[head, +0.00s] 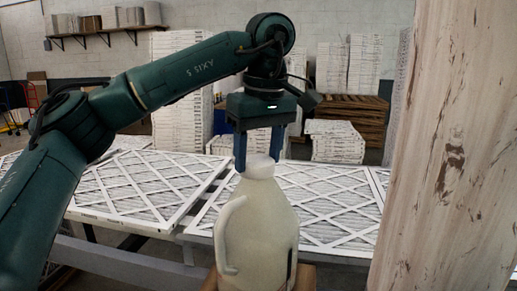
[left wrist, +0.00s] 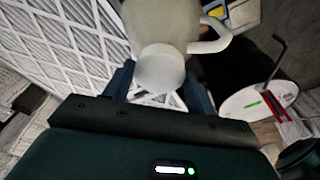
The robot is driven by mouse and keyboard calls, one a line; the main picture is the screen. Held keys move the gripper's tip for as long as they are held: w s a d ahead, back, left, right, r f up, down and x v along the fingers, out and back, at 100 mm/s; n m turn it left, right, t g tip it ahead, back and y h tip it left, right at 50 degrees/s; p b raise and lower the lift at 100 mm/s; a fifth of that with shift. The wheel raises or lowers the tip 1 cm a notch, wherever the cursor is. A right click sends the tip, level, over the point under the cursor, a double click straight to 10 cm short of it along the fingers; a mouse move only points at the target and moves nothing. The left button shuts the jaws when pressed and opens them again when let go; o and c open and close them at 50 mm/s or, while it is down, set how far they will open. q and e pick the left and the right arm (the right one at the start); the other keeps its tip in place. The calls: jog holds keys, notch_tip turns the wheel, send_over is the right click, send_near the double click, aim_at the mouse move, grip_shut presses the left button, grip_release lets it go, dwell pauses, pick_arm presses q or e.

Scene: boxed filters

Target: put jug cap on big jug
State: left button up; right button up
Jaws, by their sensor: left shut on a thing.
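The big jug (head: 258,235) is a cream-white jug with a side handle, standing upright in the lower middle of the head view. In the left wrist view its body (left wrist: 165,20) and handle (left wrist: 212,42) show at the top. The white jug cap (head: 260,167) is at the top of the jug's neck; it also shows in the left wrist view (left wrist: 160,68). My left gripper (head: 260,160) points down from above, its blue fingers shut on the cap's sides. I cannot tell whether the cap is fully seated. My right gripper is not in view.
White lattice-faced filters (head: 150,185) lie flat on the racks behind the jug. A pale, streaked wooden post (head: 445,150) fills the right side. Stacked filters (head: 335,142) stand farther back. In the left wrist view a white round plate with a dark rod (left wrist: 257,102) is at the right.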

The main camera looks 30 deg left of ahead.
pick_arm(q)
jog(key=o, duration=1)
jog(key=shift+o, duration=0.4)
jog(key=o, duration=0.4)
jog(key=shift+c, duration=0.2)
jog(key=shift+r+p, duration=0.65)
jog(key=shift+r, duration=3.35)
